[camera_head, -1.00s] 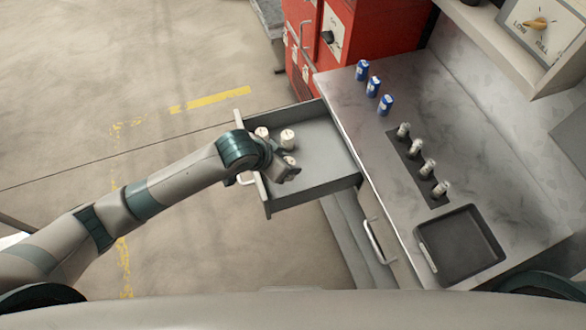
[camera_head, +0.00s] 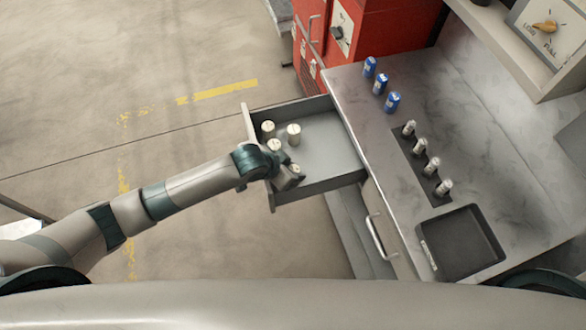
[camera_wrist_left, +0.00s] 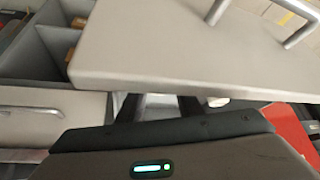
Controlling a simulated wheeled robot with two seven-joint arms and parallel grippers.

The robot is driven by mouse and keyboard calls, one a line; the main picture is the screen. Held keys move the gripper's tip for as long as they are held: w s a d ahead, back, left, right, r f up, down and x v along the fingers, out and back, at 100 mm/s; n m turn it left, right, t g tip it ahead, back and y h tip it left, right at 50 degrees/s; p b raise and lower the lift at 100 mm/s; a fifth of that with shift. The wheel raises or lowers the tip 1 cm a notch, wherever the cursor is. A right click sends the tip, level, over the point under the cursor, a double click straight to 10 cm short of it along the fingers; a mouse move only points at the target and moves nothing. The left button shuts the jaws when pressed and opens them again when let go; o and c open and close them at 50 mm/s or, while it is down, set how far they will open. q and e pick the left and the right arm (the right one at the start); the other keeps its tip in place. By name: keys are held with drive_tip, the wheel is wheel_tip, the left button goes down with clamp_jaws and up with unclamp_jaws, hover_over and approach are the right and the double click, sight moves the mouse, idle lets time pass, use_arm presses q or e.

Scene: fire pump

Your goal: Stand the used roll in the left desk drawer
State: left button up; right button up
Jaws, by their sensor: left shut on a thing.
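The desk drawer (camera_head: 332,152) is pulled out to the left of the counter. Several pale, short rolls stand in it: one (camera_head: 268,127) in the far left corner, one (camera_head: 293,133) to its right and one (camera_head: 274,145) by the drawer front. My left gripper (camera_head: 291,181) reaches over the drawer front into the near left part of the drawer. It is shut on another pale roll (camera_head: 295,170), which it partly hides; I cannot tell whether this roll touches the floor. In the left wrist view, the drawer front (camera_wrist_left: 190,50) hides most of the fingers. My right gripper is not in view.
Three blue cans (camera_head: 380,85) stand on the counter (camera_head: 450,110). A red cabinet (camera_head: 385,30) stands behind. The right part of the drawer is free.

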use_arm(q)
drive_tip(key=shift+f, duration=0.25)
drive_tip(key=o, duration=0.8)
drive_tip(key=shift+r, duration=0.15)
drive_tip(key=b+v, duration=0.1)
drive_tip(key=v, duration=1.1)
drive_tip(key=shift+w, duration=0.1)
